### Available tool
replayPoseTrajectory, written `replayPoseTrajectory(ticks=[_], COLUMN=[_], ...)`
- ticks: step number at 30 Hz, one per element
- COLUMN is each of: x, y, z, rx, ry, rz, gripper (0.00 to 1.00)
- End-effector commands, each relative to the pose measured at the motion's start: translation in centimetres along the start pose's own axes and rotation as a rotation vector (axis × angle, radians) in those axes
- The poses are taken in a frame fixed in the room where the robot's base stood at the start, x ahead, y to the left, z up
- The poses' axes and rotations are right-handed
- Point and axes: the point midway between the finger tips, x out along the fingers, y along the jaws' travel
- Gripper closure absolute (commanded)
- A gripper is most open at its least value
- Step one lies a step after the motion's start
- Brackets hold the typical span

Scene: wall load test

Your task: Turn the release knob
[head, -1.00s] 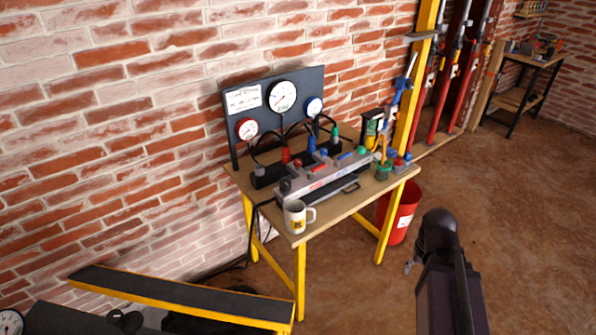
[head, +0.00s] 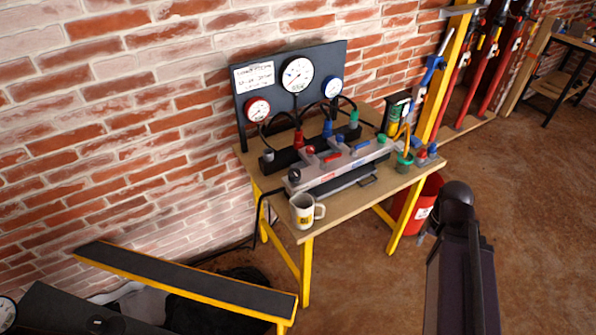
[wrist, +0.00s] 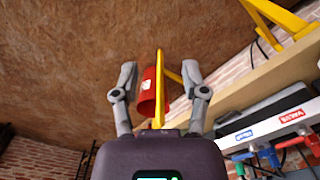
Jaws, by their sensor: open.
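The workbench (head: 385,190) carries a grey valve manifold (head: 345,168) with red, blue and green knobs along its top and a dark round knob (head: 294,175) at its left end. I cannot tell which one is the release knob. In the wrist view the manifold's front (wrist: 268,128) appears upside down at the right, with red and blue labels. My gripper (wrist: 159,75) is open and empty, its two fingers apart, with a yellow bench leg (wrist: 159,95) behind the gap. In the head view my arm is right of the bench, the gripper mostly hidden, apart from the manifold.
A white mug (head: 303,212) stands at the bench's front left corner. A gauge board (head: 270,90) rises behind, with hoses. A red bin (head: 424,200) stands below.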

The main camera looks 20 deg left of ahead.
Motion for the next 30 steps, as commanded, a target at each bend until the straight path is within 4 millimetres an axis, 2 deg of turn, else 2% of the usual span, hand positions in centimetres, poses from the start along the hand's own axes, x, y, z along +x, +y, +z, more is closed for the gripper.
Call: replayPoseTrajectory(ticks=[3,4,6,8,13,16,23,30], x=[0.0,0.0,0.0,-0.1,-0.7,-1.3,-3.3,-5.6], y=[0.0,0.0,0.0,-0.2,-1.4,-3.0,-9.6,-18.7], z=[0.0,0.0,-0.1,-0.2,-1.7,-3.2,-8.1,-12.7], rx=[0.000,0.000,0.000,-0.001,-0.007,-0.011,-0.032,-0.049], ry=[0.000,0.000,0.000,0.000,0.000,0.000,0.000,0.000], rz=[0.000,0.000,0.000,0.000,0.000,0.000,0.000,0.000], gripper=[0.43,0.37,0.16,0.01,0.01,0.01,0.01,0.01])
